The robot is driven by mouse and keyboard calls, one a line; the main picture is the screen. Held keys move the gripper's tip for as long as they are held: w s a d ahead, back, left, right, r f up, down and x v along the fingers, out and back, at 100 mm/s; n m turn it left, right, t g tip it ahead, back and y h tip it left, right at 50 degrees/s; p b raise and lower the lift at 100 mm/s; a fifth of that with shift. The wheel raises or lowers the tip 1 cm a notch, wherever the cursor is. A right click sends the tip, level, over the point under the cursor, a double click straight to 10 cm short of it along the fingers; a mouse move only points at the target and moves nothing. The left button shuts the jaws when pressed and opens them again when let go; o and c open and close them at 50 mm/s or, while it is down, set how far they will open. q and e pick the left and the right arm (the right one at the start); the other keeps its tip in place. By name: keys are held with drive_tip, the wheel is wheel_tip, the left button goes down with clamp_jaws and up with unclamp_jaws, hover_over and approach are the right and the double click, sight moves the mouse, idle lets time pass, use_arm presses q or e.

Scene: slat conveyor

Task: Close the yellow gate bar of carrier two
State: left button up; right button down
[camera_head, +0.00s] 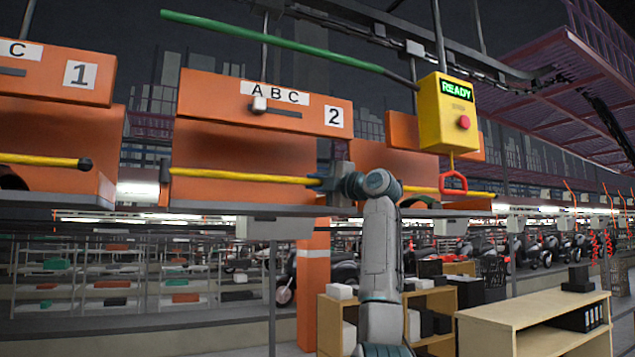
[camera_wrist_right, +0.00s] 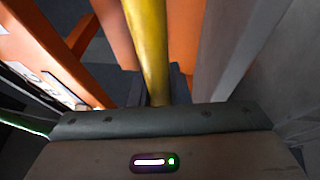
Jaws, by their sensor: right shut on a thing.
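Carrier two is an orange box (camera_head: 240,150) whose upper panel has "ABC" and "2" plates. Its yellow gate bar (camera_head: 240,176) lies nearly level across the front, with a dark end piece at its left. My right gripper (camera_head: 322,183) is shut on the bar near the carrier's right edge. In the right wrist view the yellow bar (camera_wrist_right: 147,45) runs down between the dark fingers (camera_wrist_right: 158,90), which are partly hidden by the gripper body. My gripper and wrist hide part of the bar's right side. I cannot tell whether its end is latched. My left gripper is not in view.
Carrier one (camera_head: 55,125) hangs at the left with its own yellow bar (camera_head: 40,160). A green pole (camera_head: 270,44) slants above carrier two. A yellow READY box (camera_head: 447,115) with a red button and hanging red handle (camera_head: 453,184) is at right. Shelves stand below.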

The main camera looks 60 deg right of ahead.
drive_tip(key=c, duration=1.7)
unclamp_jaws()
drive_tip(key=shift+r, duration=0.3)
drive_tip(key=o, duration=0.3)
drive_tip(key=shift+w+f, duration=0.1)
drive_tip(key=shift+w, duration=0.1)
drive_tip(key=shift+o, duration=0.2)
drive_tip(key=shift+w+d+f, duration=0.15)
drive_tip(key=shift+w+f, duration=0.1)
drive_tip(key=shift+w, duration=0.15)
use_arm(q)
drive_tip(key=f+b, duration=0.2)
drive_tip(key=b, duration=0.1)
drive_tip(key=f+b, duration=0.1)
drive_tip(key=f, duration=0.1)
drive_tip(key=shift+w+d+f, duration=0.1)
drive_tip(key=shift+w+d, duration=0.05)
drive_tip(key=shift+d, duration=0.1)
use_arm(e)
drive_tip(key=v, duration=1)
drive_tip(key=shift+s, duration=0.4)
